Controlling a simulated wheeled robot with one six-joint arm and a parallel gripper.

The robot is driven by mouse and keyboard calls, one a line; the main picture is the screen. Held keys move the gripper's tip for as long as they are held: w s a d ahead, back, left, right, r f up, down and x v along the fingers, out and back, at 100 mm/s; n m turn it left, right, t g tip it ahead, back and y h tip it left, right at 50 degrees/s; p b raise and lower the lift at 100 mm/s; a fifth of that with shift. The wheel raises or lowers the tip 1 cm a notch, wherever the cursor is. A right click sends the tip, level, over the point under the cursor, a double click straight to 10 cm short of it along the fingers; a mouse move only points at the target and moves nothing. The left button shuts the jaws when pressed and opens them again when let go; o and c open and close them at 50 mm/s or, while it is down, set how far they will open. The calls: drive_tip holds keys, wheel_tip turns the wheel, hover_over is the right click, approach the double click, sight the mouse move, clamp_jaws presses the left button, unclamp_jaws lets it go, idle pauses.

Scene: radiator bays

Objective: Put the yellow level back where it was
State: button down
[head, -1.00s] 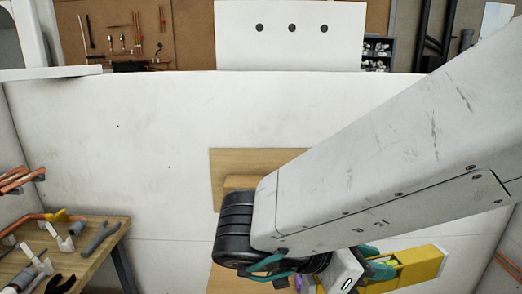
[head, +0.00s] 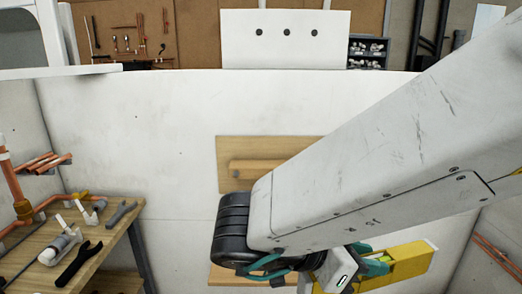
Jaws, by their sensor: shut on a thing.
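The yellow level (head: 412,260) is at the lower right of the head view, a yellow bar with an open window near its held end. My gripper (head: 374,262), with teal fingers, is shut on the level near its left end. The level sticks out to the right of the fingers, in front of the white wall. My arm and black wrist joint hide part of the area behind. The level's far left end is hidden by the gripper.
A wooden board with a peg or rail (head: 262,166) is on the white wall, partly behind my arm. A lower wooden surface (head: 226,275) shows under the wrist. A workbench (head: 100,236) with pipe parts and a black wrench (head: 78,264) stands at left. Copper pipes (head: 497,256) run at right.

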drive_tip(key=w+a+n+t+y, duration=0.2)
drive_tip(key=w+a+n+t, duration=0.15)
drive_tip(key=w, duration=0.45)
drive_tip(key=w+a+n+t+y, duration=0.2)
drive_tip(key=w+n+t, duration=0.15)
drive_tip(key=w, duration=0.45)
drive_tip(key=w+f+n+t+y, duration=0.3)
drive_tip(key=w+f+n+y, duration=0.2)
drive_tip(key=w, duration=0.7)
drive_tip(key=w+d+f, duration=0.3)
drive_tip(key=d+f, duration=0.1)
drive_tip(key=d, duration=0.4)
drive_tip(key=w+d+f, duration=0.2)
drive_tip(key=d+f, duration=0.3)
drive_tip(key=d, duration=0.2)
drive_tip(key=s+f+n+y, duration=0.1)
drive_tip(key=s+f, duration=0.3)
drive_tip(key=f, duration=0.5)
drive_tip(key=s+f+n+y, duration=0.2)
drive_tip(key=s+f, duration=0.2)
drive_tip(key=f, duration=0.4)
drive_tip(key=shift+s+d+f, duration=0.2)
drive_tip(key=shift+d+f, duration=0.15)
drive_tip(key=shift+d, duration=0.05)
drive_tip(key=shift+w+a, duration=0.1)
